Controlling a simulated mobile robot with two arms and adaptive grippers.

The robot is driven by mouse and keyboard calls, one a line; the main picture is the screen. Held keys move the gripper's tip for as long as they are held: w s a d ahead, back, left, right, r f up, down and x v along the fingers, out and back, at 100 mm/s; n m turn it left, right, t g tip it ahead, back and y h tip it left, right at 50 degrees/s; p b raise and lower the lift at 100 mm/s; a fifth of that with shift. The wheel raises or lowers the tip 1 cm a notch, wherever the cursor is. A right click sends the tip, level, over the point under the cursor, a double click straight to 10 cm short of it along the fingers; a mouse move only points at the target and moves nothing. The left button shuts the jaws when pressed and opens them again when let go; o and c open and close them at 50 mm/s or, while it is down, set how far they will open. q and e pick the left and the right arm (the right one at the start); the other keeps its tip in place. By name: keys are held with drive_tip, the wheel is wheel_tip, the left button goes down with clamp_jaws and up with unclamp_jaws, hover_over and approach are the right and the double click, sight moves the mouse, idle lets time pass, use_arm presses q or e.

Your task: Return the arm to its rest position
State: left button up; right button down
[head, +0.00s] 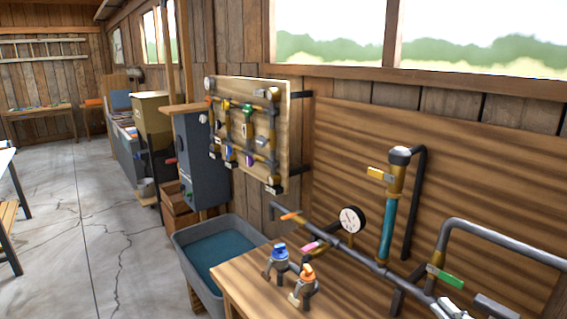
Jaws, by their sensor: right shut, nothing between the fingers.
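My left gripper is not in view.

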drive_tip(key=s+f+m+g+h, duration=0.3)
drive_tip(key=s+f+m, duration=0.25)
drive_tip(key=f, duration=0.25)
drive_tip(key=s+f+m+g+h, duration=0.3)
drive_tip(key=s+f+m, duration=0.2)
drive_tip(key=f+m, duration=0.25)
drive_tip(key=s+a+f+m+g+y, duration=0.3)
drive_tip(key=s+a+f+g, duration=0.4)
drive_tip(key=s+a, duration=0.5)
wheel_tip(320, 180, down, 33)
drive_tip(key=s+d+g+b, duration=0.1)
drive_tip(key=s+g+b, duration=0.15)
drive_tip(key=b, duration=0.35)
drive_tip(key=s+d+f+b, duration=0.3)
drive_tip(key=s+f+b, duration=0.1)
drive_tip(key=s+f, duration=1.2)
wheel_tip(320, 180, down, 4)
drive_tip(key=shift+s+h, duration=0.3)
drive_tip(key=shift+s, duration=0.1)
